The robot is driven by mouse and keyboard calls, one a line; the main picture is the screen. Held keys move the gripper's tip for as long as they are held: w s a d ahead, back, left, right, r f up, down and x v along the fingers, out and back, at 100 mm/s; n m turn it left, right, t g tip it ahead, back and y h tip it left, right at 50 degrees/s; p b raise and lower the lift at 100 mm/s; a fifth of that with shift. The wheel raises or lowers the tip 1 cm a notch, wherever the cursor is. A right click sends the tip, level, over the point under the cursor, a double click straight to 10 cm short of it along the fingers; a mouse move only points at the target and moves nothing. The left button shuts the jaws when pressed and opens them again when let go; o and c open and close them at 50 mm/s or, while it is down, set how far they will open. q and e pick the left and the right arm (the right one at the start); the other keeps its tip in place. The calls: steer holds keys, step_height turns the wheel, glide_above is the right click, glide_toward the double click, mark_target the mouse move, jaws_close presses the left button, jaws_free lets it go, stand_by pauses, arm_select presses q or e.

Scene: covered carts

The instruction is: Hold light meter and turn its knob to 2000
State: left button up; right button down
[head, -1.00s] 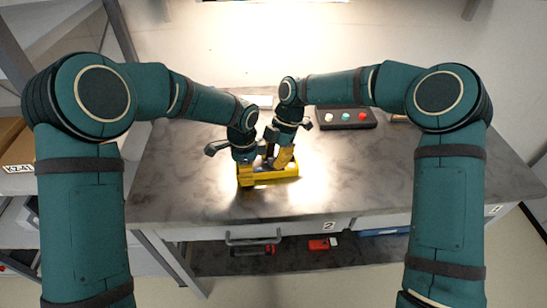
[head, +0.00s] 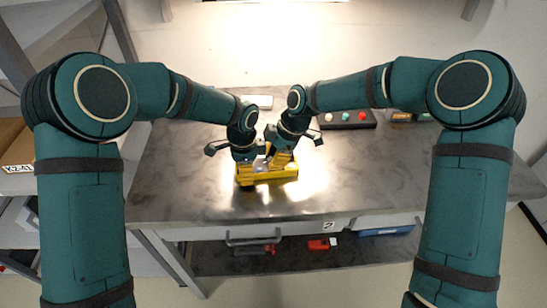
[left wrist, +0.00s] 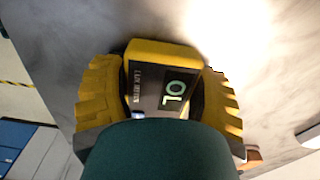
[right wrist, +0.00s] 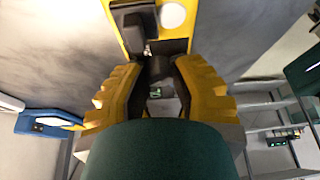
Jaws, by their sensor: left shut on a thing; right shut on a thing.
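The light meter (head: 267,174) is a yellow, dark-faced box low over or on the middle of the grey worktop; I cannot tell whether it touches. My left gripper (left wrist: 160,76) is shut on its body, one finger on each side. In the left wrist view the meter (left wrist: 152,50) shows a lit display reading "OL" beside a "LUX METER" label. My right gripper (right wrist: 158,68) is shut on the dark knob (right wrist: 157,68), mostly hidden between its fingers; the knob's setting cannot be read. The meter's yellow body (right wrist: 118,28) and a white round part show beyond these fingers.
A dark box (head: 345,119) with white, green and red round tops stands behind the meter to the right. A small pale item (head: 262,101) lies at the back. The worktop (head: 190,185) is clear left and right of the meter. Red tools lie on the lower shelf.

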steer(key=m+t, duration=0.1)
steer(key=m, duration=0.3)
steer(key=shift+s+a+t, duration=0.1)
steer(key=shift+t, duration=0.3)
steer(key=shift+m+t+h, duration=0.4)
steer(key=shift+m+t, duration=0.3)
steer(key=shift+m, duration=1.4)
steer(key=c, duration=0.7)
jaws_free()
steer(key=shift+c, duration=0.2)
steer(key=shift+r, duration=0.1)
steer(key=v, duration=1.2)
